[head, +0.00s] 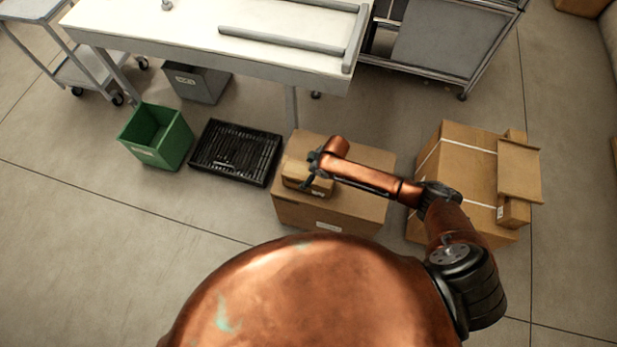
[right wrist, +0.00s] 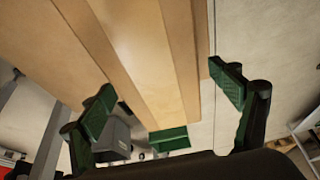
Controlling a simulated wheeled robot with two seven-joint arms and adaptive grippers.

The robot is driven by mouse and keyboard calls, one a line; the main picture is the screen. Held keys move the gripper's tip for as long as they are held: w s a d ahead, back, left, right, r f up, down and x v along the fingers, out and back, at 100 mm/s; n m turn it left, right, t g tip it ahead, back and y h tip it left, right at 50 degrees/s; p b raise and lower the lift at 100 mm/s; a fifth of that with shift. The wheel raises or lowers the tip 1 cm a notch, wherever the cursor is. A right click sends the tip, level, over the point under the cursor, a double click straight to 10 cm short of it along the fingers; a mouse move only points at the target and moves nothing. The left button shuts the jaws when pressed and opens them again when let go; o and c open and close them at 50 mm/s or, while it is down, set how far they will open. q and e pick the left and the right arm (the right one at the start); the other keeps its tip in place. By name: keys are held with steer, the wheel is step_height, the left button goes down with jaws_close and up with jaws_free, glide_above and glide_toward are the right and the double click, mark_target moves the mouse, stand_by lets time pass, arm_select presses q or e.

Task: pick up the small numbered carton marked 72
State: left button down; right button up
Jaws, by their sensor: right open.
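A small brown carton (head: 293,172) lies on top of a larger cardboard box (head: 347,213) in the head view. No number can be read on it. My right gripper (head: 312,172) is at the small carton, partly covering it from above. In the right wrist view, a brown carton with a lighter lengthwise strip (right wrist: 150,50) fills the upper middle. My right gripper's green-padded fingers (right wrist: 163,92) are spread wide, one toward each side of it. I cannot tell whether they touch it. My left gripper is not in view.
A black slatted crate (head: 236,152) and a green bin (head: 157,137) stand on the floor to the left. Stacked cartons (head: 465,165) stand to the right. A white-topped table (head: 200,30) is behind, with a grey bin (head: 197,82) under it.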

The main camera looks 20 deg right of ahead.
steer(key=b+x, duration=0.1)
steer(key=x, duration=0.3)
steer(key=shift+f+b, duration=0.4)
steer(key=shift+f, duration=0.15)
steer(key=shift+d, duration=0.1)
steer(key=c, duration=1.7)
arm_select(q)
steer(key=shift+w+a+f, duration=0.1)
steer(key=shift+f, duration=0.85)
arm_select(e)
steer(key=shift+c, duration=0.2)
steer(key=shift+w+r, duration=0.1)
steer(key=shift+r, duration=0.1)
